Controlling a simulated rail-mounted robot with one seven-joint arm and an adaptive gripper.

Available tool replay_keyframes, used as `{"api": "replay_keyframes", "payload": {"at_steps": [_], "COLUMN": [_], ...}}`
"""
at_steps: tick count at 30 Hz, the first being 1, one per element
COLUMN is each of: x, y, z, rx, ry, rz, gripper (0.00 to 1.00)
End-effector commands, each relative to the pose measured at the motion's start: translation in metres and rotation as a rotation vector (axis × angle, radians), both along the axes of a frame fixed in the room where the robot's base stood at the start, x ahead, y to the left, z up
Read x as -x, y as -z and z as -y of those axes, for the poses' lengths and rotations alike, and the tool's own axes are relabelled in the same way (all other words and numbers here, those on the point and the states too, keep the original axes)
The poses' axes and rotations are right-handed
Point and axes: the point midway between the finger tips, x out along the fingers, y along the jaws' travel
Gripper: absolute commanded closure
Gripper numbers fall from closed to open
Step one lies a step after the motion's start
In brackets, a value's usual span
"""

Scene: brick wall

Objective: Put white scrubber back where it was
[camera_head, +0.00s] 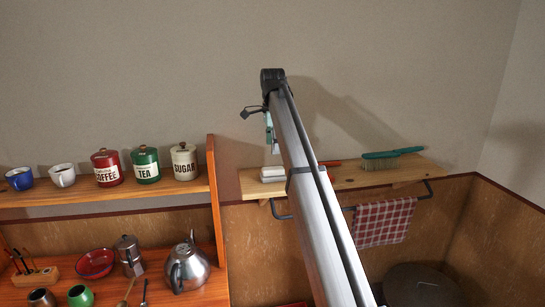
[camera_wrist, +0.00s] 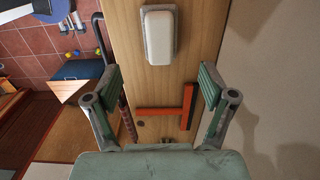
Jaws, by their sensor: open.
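The white scrubber (camera_head: 272,173), a pale block on a grey base, rests on the left part of the small wooden wall shelf (camera_head: 350,180). It also shows at the top of the wrist view (camera_wrist: 158,35), lying flat on the wood, with no finger touching it. My gripper (camera_wrist: 160,80) is open with nothing between its green-padded fingers. In the head view, my gripper (camera_head: 269,128) is above the shelf near the scrubber and partly hidden by my arm.
An orange-red tool (camera_wrist: 178,112) lies on the shelf beside the scrubber. A green brush (camera_head: 392,154) lies at the shelf's right. A checked cloth (camera_head: 384,222) hangs from the rail below. A larger shelf at left holds canisters (camera_head: 146,165) and mugs (camera_head: 62,175).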

Motion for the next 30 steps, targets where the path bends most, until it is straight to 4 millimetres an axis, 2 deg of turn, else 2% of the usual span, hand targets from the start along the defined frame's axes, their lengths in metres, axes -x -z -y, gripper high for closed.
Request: {"api": "replay_keyframes", "payload": {"at_steps": [1, 6, 20, 23, 26, 29, 30], "x": [0.000, 0.000, -0.002, -0.011, -0.028, -0.051, -0.060], "y": [-0.011, -0.021, -0.018, -0.012, 0.000, 0.013, 0.017], "z": [0.000, 0.000, 0.005, 0.024, 0.061, 0.116, 0.143], "rx": [0.000, 0.000, 0.002, 0.009, 0.028, 0.065, 0.085], "ry": [0.000, 0.000, 0.004, 0.020, 0.049, 0.085, 0.099], "rz": [-0.001, 0.000, 0.008, 0.040, 0.110, 0.208, 0.252], "gripper": [0.17, 0.17, 0.17, 0.17, 0.17, 0.17, 0.17]}}
